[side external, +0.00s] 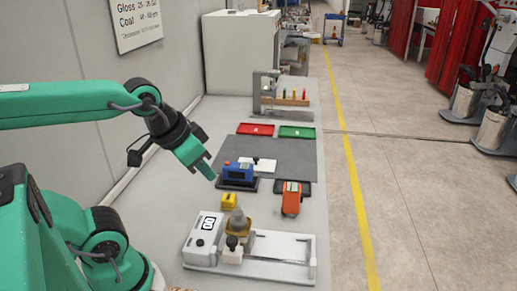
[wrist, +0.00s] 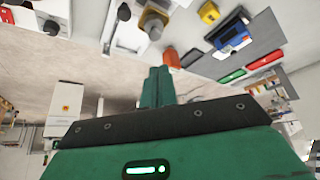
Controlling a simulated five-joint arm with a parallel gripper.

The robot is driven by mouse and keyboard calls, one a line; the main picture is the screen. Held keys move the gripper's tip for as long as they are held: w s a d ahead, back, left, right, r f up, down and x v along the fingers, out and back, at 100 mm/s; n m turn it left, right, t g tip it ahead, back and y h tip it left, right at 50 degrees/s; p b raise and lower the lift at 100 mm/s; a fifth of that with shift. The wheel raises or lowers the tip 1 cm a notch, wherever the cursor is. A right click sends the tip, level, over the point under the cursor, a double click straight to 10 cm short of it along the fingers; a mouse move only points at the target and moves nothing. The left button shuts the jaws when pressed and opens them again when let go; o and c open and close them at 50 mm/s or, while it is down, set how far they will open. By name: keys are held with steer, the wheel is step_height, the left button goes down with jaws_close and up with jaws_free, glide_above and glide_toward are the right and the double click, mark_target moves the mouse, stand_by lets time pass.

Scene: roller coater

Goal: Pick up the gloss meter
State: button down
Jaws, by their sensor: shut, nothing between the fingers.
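A blue box-shaped device with a small display (side external: 238,171), which looks like the gloss meter, sits on a dark base on the bench. It also shows in the wrist view at upper right (wrist: 230,36). My gripper (side external: 208,173) is in the air just left of the blue device in the side view, pointing down and right. Its fingers are together and empty, apart from the device. In the wrist view my gripper's fingers (wrist: 157,86) stand closed at the middle, with the blue device off to their right.
Near the blue device are a yellow block (side external: 229,201), an orange handheld tool (side external: 291,198) and a white card (side external: 264,165). A white coater (side external: 265,262) stands in front. Red (side external: 255,129) and green (side external: 297,132) trays lie behind the grey mat (side external: 296,151).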

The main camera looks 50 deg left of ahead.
steer(key=c, duration=0.7)
jaws_free()
steer(key=shift+w, duration=0.1)
